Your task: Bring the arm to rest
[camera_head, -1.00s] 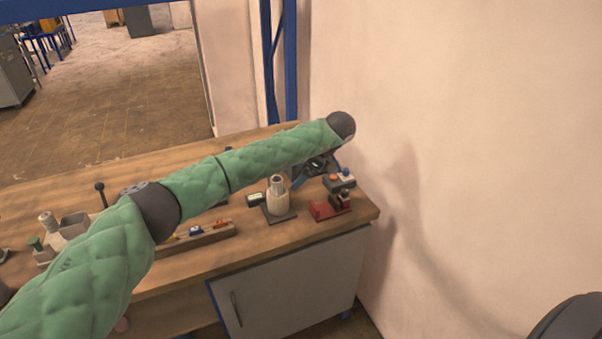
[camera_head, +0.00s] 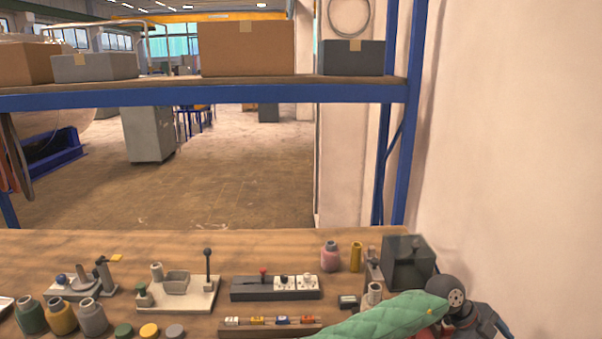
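My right arm and gripper are not in view.
A dark box (camera_head: 408,263), a pink bottle (camera_head: 330,257) and a yellow cylinder (camera_head: 356,257) stand behind the arm. A switch strip (camera_head: 250,290), a beige fixture (camera_head: 190,299) and several jars (camera_head: 62,317) lie left. A blue-edged shelf (camera_head: 200,95) with boxes spans above.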

